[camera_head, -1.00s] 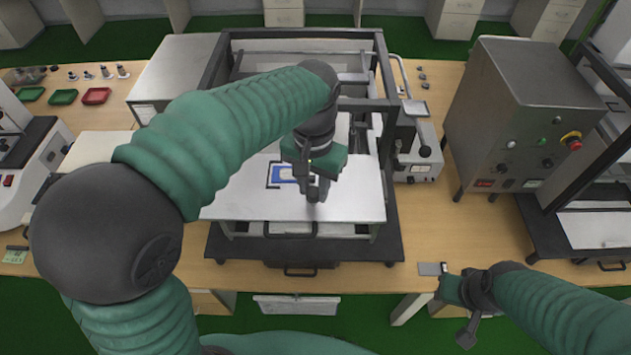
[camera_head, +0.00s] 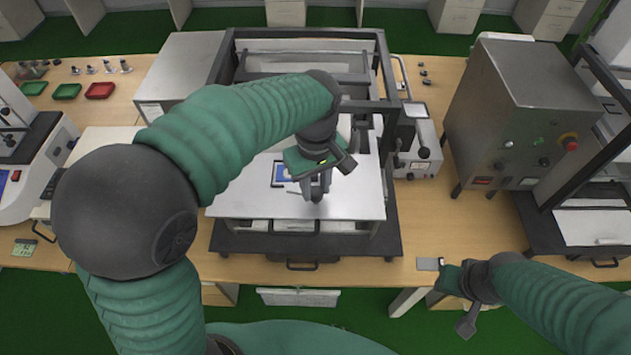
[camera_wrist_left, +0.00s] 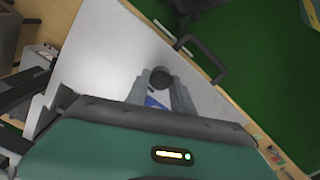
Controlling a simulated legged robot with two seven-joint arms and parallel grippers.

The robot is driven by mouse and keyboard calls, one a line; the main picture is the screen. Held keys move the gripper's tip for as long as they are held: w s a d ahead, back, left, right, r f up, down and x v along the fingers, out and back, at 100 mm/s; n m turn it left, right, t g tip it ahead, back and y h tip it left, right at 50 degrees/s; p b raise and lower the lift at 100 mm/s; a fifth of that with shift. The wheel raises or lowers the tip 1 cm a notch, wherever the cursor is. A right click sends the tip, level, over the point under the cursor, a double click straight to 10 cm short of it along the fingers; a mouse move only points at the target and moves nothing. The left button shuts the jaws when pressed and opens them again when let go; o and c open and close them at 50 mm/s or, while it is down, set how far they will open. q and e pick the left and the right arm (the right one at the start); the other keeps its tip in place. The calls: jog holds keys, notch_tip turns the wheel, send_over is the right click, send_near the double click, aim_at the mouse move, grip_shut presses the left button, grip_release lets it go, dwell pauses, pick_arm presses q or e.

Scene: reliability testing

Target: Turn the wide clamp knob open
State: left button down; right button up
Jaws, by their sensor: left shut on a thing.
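The clamp knob (camera_wrist_left: 161,77) is a small dark round knob above the white plate (camera_head: 240,205) of the framed test rig; it shows between the fingertips in the left wrist view. My left gripper (camera_head: 316,192) reaches down over the plate from above and is shut on the knob, which its fingers mostly hide in the head view. The gripper's two grey fingers (camera_wrist_left: 161,90) lie on either side of the knob. My right gripper (camera_head: 452,290) is at the lower right, off the table's front edge and away from the rig; its jaw opening is not clear.
A blue-and-white label (camera_head: 282,172) lies on the plate beside the gripper. The rig's dark frame (camera_head: 388,85) stands around the plate. A steel control box (camera_head: 530,110) stands to the right. Red and green trays (camera_head: 100,90) sit at the far left.

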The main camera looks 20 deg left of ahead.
aim_at(319, 190)
pick_arm(q)
jog(key=shift+w+r+n+p, duration=0.2)
jog(key=shift+n+p, duration=0.1)
jog(key=shift+n, duration=0.8)
jog(key=c, duration=1.2)
grip_release()
jog(key=shift+s+d, duration=0.1)
jog(key=shift+o, duration=0.5)
jog(key=shift+s+d+f, duration=0.1)
jog(key=shift+d, duration=0.1)
jog(key=shift+r, duration=0.25)
notch_tip(319, 190, up, 16)
jog(key=b, duration=0.2)
jog(key=shift+r, duration=0.15)
